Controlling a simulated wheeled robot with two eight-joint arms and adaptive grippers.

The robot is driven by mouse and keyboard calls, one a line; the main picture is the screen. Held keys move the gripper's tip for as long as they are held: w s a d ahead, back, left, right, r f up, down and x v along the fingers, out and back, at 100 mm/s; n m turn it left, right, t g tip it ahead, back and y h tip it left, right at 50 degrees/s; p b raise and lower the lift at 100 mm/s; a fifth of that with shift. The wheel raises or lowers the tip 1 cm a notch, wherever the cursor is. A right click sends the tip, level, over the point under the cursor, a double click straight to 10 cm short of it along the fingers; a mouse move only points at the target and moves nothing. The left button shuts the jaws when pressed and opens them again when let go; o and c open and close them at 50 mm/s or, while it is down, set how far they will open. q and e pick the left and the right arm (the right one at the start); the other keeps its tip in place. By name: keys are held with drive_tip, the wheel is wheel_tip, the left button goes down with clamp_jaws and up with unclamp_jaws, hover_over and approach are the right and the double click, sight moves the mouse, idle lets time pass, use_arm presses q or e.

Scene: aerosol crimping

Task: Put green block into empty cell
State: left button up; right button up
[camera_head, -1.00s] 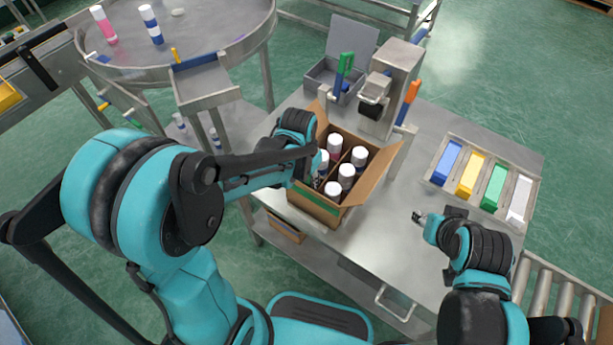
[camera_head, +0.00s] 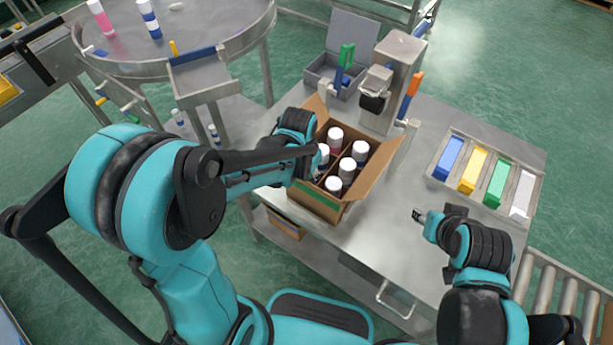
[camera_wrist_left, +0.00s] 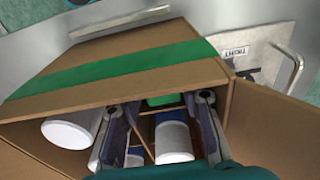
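An open cardboard box (camera_head: 353,204) with a green band stands on the metal table and holds several white-capped cans (camera_head: 347,165) between dividers. My left gripper reaches into its left side, its fingers hidden in the head view. In the left wrist view, the left gripper (camera_wrist_left: 166,100) has its fingers apart inside the box (camera_wrist_left: 175,80). A small green piece (camera_wrist_left: 164,100) shows between the fingertips with a visible gap to each; I cannot tell if it is a loose block. A green block (camera_head: 495,184) lies in the right-hand tray. My right gripper (camera_head: 419,215) hovers near the table's right front.
The tray (camera_head: 455,205) also holds blue (camera_head: 449,158), yellow (camera_head: 472,170) and white (camera_head: 522,195) pieces. A metal press (camera_head: 398,75) and an open grey bin (camera_head: 322,69) stand behind the box. A round table (camera_head: 215,25) is at the back left.

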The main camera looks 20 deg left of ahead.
use_arm(q)
drive_tip(key=o, duration=0.3)
drive_tip(key=r, duration=0.4)
drive_tip(key=s+r, duration=0.1)
drive_tip(key=r, duration=0.7)
drive_tip(key=shift+s+a, duration=0.15)
drive_tip(key=shift+s, duration=0.05)
